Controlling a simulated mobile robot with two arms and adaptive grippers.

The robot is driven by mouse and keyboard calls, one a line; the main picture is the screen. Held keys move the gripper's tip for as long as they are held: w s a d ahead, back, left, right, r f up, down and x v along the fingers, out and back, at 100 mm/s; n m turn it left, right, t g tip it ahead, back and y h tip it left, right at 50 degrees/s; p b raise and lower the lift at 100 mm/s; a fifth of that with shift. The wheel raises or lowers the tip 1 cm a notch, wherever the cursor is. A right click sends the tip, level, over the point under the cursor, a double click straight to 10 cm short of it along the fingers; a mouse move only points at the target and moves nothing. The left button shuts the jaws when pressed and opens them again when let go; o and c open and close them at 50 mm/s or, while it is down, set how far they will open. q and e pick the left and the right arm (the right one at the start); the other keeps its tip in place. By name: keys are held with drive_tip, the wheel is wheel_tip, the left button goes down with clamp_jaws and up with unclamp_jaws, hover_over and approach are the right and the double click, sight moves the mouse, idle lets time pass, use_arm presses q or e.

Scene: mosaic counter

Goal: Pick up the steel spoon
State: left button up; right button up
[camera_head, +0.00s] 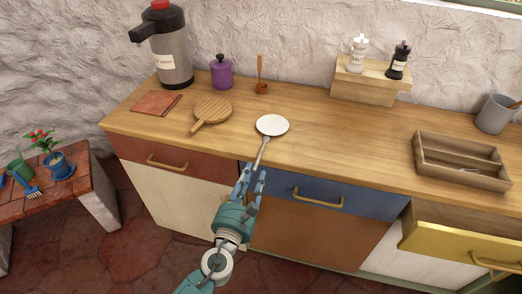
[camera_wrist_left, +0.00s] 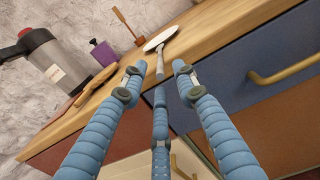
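A grey metal handle, which looks like the steel spoon's (camera_head: 262,152), sticks out from a round white dish (camera_head: 272,125) over the counter's front edge. The spoon's handle also shows in the left wrist view (camera_wrist_left: 160,66), with the white dish (camera_wrist_left: 162,38) beyond it. I cannot make out the bowl of the spoon. My left gripper (camera_head: 252,172) is in front of the counter edge, its fingers spread around the handle's near end. In the left wrist view the fingertips (camera_wrist_left: 156,76) stand apart on both sides of the handle, with a third finger below. My right gripper is not in view.
The wooden counter (camera_head: 330,140) is clear around the dish. A round board (camera_head: 212,111) lies left, and a divided wooden tray (camera_head: 425,165) with small grey items stands right. The yellow drawer (camera_head: 450,243) is pulled out; a blue drawer (camera_head: 365,201) is shut near my gripper.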

sight(255, 166)
use_arm(q)
drive_tip(key=x, duration=0.4)
drive_tip(key=shift+f, duration=0.1)
clamp_jaws()
